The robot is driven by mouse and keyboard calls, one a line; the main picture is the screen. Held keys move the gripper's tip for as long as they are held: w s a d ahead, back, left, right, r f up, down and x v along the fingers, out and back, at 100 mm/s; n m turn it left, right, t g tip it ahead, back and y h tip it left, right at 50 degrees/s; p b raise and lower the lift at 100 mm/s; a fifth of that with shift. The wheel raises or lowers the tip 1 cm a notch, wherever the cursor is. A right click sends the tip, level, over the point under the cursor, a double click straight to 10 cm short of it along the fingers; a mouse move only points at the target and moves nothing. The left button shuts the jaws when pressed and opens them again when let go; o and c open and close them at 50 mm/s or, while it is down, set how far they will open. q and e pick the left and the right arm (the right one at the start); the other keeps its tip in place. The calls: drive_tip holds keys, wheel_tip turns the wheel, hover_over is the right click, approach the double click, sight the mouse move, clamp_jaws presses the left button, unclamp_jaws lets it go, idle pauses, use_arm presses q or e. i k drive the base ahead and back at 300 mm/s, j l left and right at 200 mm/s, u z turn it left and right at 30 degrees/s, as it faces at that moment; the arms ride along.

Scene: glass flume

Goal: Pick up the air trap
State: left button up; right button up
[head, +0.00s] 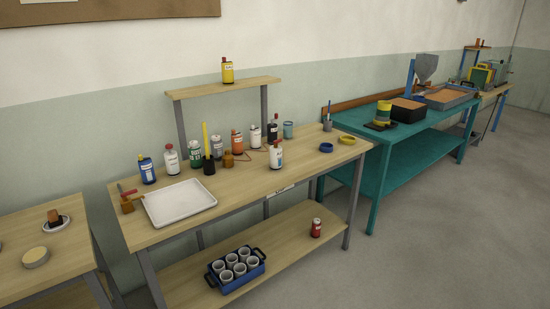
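I cannot tell which object is the air trap; nothing in the head view is clearly recognisable as one at this distance. Neither of my grippers shows in the head view.
A white tray (180,202) lies on the bench's left part. Below, a blue crate of cups (236,270) and a red can (316,228) stand on the lower shelf. A raised shelf (225,88) holds a yellow bottle. A teal bench (400,140) stands right; open floor lies in front.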

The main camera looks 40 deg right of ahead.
sight(276, 154)
drive_tip(key=i+l, duration=0.15)
drive_tip(key=l, duration=0.25)
drive_tip(key=i+l+u, duration=0.1)
drive_tip(key=l, duration=0.3)
drive_tip(key=i+l, duration=0.2)
drive_tip(key=l, duration=0.2)
drive_tip(key=i+l+u, duration=0.15)
drive_tip(key=l, duration=0.3)
drive_tip(key=i+l, duration=0.1)
drive_tip(key=l, duration=0.3)
drive_tip(key=i+l+u, duration=0.1)
drive_tip(key=l, duration=0.35)
